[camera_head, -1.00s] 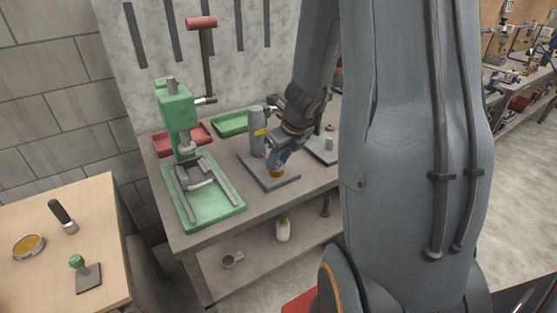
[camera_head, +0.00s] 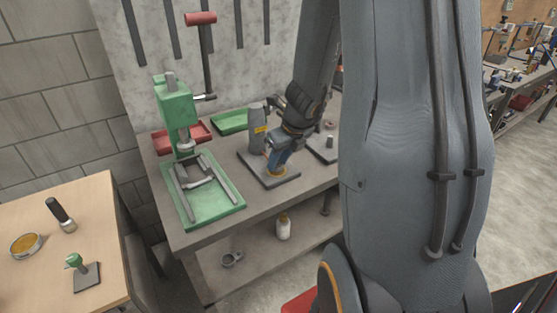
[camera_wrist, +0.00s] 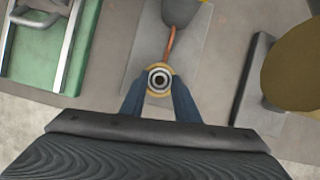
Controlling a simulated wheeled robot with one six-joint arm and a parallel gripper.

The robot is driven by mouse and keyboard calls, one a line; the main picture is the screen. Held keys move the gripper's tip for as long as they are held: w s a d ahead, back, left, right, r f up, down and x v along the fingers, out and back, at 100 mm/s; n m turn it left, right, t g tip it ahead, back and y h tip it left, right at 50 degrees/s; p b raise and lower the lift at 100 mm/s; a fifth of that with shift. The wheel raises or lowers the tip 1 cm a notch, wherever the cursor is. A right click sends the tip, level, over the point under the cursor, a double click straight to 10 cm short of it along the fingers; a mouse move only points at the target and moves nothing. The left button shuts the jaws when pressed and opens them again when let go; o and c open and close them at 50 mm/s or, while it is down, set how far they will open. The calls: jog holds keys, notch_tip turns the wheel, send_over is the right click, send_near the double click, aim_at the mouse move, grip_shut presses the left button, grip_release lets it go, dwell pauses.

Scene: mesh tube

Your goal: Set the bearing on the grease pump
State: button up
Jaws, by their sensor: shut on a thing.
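The grease pump (camera_head: 257,115) is a grey cylinder with a yellow label on a grey base plate. In the wrist view its grey body (camera_wrist: 182,10) is at the top, and a copper pipe runs down to a small yellow seat. The bearing (camera_wrist: 159,79) is a small ring with dark and pale bands, seen from above at the yellow seat. My gripper (camera_wrist: 158,84) has blue fingers shut on the bearing, one on each side. In the head view my gripper (camera_head: 276,164) is low over the pump's plate. Whether the bearing touches the seat cannot be told.
A green press (camera_head: 177,110) with a green tray base (camera_head: 212,211) stands left of the pump. A red tray (camera_head: 197,131) and green tray (camera_head: 232,121) are behind. A dark plate (camera_head: 322,153) with a post is to the right. A wooden table (camera_head: 40,205) is at left.

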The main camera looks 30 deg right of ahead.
jog(key=shift+f+b, duration=0.3)
jog(key=shift+f, duration=0.05)
jog(key=o, duration=1.2)
jog(key=shift+c, duration=0.2)
jog(key=a+p+v, duration=0.1)
jog(key=p+v, duration=0.2)
jog(key=v, duration=0.5)
jog(key=s+a+f+n+g+b, duration=0.1)
jog(key=s+a+n, duration=0.4)
jog(key=n, duration=1.2)
jog(key=s+a+n+g+b, duration=0.1)
jog(key=s+a+n, duration=0.5)
jog(key=n, duration=1.1)
jog(key=a+g, duration=0.1)
jog(key=a, duration=0.2)
jog(key=shift+a+f+h, duration=0.35)
jog(key=shift+f+h, duration=0.05)
